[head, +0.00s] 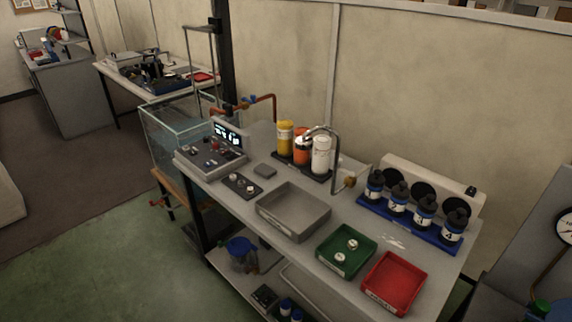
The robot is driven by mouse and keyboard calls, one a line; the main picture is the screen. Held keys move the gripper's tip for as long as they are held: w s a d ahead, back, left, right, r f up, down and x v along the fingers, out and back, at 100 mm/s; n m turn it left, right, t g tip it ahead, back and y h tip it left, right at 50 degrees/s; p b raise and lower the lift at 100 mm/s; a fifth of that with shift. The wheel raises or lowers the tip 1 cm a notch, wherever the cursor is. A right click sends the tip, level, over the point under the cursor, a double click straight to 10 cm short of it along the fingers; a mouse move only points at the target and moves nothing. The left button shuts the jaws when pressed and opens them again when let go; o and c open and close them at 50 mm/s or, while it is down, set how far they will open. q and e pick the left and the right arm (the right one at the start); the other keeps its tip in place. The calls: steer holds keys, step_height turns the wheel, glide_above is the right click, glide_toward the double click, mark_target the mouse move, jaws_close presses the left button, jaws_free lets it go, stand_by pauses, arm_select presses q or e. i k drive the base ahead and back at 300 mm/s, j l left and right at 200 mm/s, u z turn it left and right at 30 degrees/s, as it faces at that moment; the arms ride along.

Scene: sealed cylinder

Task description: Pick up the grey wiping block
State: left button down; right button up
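A small flat grey block (265,171), which looks like the wiping block, lies on the workbench (345,205). It sits between the control box and the grey tray, just behind a small dark plate with pale round parts. Nothing touches it from above and its top is uncovered. Neither of my grippers shows in the head view.
Near the block are a control box (212,155), dark plate (242,185), grey tray (293,212), and a rack of yellow, orange and white bottles (302,150). Green tray (345,252), red tray (394,283) and numbered black-capped bottles (424,206) stand right. A curved pipe rises behind.

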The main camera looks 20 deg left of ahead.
mark_target(266, 170)
steer(key=i+j+z, duration=0.1)
steer(key=j, duration=0.3)
steer(key=i+j, duration=0.2)
steer(key=j, duration=0.15)
steer(key=i+j+z, duration=0.15)
steer(key=j, duration=0.25)
steer(key=i+j+z, duration=0.1)
steer(key=j, duration=0.3)
steer(key=i+j, duration=0.1)
steer(key=j, duration=0.3)
steer(key=i+j+z, duration=0.15)
steer(key=j, duration=0.3)
steer(key=k, duration=0.05)
